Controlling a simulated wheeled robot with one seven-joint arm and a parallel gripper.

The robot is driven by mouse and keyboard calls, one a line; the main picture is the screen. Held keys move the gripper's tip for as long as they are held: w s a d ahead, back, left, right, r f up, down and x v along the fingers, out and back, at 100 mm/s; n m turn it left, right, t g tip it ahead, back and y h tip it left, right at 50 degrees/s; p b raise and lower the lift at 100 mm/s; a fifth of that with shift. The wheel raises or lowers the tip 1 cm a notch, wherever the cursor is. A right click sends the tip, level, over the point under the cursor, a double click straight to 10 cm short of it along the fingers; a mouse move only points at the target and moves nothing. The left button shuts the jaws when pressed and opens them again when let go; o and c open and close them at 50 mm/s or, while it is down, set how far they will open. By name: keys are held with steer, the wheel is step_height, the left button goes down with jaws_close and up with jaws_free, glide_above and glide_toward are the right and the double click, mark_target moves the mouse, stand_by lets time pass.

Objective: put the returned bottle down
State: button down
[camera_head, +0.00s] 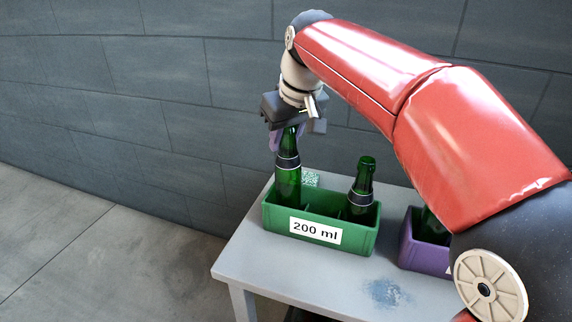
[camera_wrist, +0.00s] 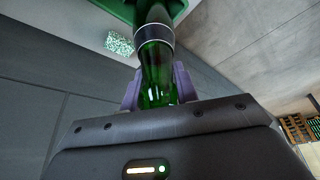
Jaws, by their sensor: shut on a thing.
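A green glass bottle with a dark neck band (camera_head: 288,172) is upright at the left end of the green crate labelled "200 ml" (camera_head: 272,218). Its lower part is hidden by the crate's front wall, so I cannot tell whether it touches the crate floor. My gripper (camera_head: 287,135) is above the crate, shut on this bottle's neck. In the wrist view the bottle (camera_wrist: 158,75) sits between the purple fingers of my gripper (camera_wrist: 158,90), and its body runs down toward the green crate (camera_wrist: 118,8).
A second green bottle (camera_head: 362,183) stands in the crate's right end. A purple crate (camera_head: 424,253) with a bottle is to the right, partly hidden by my arm. Both crates are on a grey table (camera_head: 290,277) with a blue patch. A grey wall (camera_head: 150,100) is behind.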

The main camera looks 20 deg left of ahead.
mark_target(285, 156)
steer(key=shift+f+b, duration=0.5)
steer(key=shift+f, duration=1.9)
steer(key=c, duration=1.1)
jaws_free()
steer(key=shift+o, duration=0.2)
steer(key=p+v, duration=0.2)
steer(key=v, duration=1)
